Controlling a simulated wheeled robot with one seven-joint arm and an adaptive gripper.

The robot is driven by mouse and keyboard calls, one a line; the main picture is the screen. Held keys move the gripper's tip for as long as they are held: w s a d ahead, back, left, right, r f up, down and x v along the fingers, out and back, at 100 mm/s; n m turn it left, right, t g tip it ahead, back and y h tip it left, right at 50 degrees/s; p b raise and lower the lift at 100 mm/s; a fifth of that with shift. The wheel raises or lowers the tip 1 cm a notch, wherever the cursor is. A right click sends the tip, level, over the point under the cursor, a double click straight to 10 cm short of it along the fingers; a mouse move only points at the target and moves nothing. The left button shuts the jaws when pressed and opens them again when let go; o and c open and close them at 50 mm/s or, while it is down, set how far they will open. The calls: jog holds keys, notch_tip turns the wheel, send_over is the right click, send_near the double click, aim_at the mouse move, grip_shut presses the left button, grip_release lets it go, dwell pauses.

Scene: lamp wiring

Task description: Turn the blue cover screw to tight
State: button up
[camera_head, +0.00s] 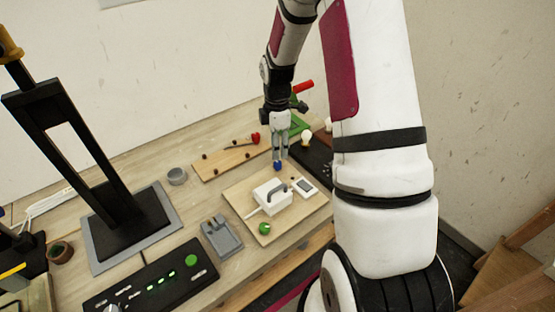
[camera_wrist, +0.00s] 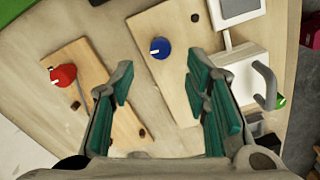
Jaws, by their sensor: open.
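The blue cover screw (camera_wrist: 160,47) is a round knob with a white mark on its top. It stands on a light wooden board (camera_wrist: 150,22) and shows in the wrist view between and beyond my open fingers. My gripper (camera_wrist: 165,95) has green finger pads spread wide apart with nothing between them. In the head view my gripper (camera_head: 280,155) points down just above the blue screw (camera_head: 277,166). The screw is close under the fingertips, and I cannot tell from there whether they touch it.
A white box with a grey handle (camera_head: 271,196), a small white device (camera_head: 305,187) and a green knob (camera_head: 264,228) are on the same board. A second board bears a red knob (camera_wrist: 63,75). A grey holder (camera_head: 221,236) and black control panel (camera_head: 152,280) stand in front.

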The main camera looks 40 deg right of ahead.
aim_at(277, 163)
notch_tip(277, 163, down, 7)
jog(key=shift+r+p, duration=0.15)
jog(key=shift+p, duration=0.15)
grip_shut()
